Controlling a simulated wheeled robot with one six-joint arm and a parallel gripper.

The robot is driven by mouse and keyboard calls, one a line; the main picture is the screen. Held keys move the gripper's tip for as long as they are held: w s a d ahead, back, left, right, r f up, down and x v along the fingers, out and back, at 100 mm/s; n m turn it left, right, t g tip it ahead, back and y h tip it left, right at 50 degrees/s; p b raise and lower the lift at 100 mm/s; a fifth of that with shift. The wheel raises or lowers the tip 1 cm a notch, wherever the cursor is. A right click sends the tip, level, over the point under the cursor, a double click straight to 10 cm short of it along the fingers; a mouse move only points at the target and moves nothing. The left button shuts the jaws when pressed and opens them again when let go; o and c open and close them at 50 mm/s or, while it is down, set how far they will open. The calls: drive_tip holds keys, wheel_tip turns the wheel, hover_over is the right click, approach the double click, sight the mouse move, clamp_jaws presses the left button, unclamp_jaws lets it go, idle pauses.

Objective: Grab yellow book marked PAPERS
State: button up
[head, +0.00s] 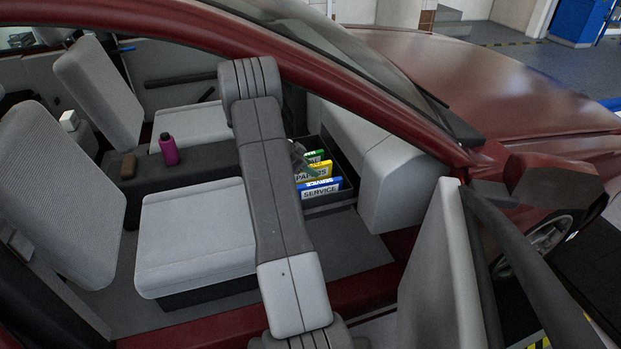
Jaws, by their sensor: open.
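The yellow book marked PAPERS (322,171) stands in a dark open box in the front of the red car, between a green book (314,156) behind it and a blue book marked SERVICE (321,188) in front. My gripper (304,163) shows only as a small dark-grey part at the left end of the yellow book, mostly hidden behind my own arm. It is open. I cannot tell whether its fingers touch the book.
The dark box (345,190) sits beside a light-grey dashboard block (400,180). A front seat (195,235) is at left. The red door frame (390,85) and open door (440,270) bound the opening.

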drive_tip(key=shift+w+d+f, duration=0.1)
drive_tip(key=shift+d+f, duration=0.15)
drive_tip(key=shift+f, duration=0.05)
clamp_jaws()
drive_tip(key=shift+r, duration=0.15)
drive_tip(key=shift+r, duration=0.6)
wheel_tip(320, 180, up, 10)
drive_tip(key=b, duration=0.1)
drive_tip(key=s+d+b, duration=0.2)
drive_tip(key=s, duration=0.6)
drive_tip(key=s+d+b, duration=0.2)
drive_tip(key=s+d, duration=0.1)
drive_tip(key=s, duration=0.6)
drive_tip(key=shift+d+r, duration=0.25)
drive_tip(key=shift+r, duration=0.05)
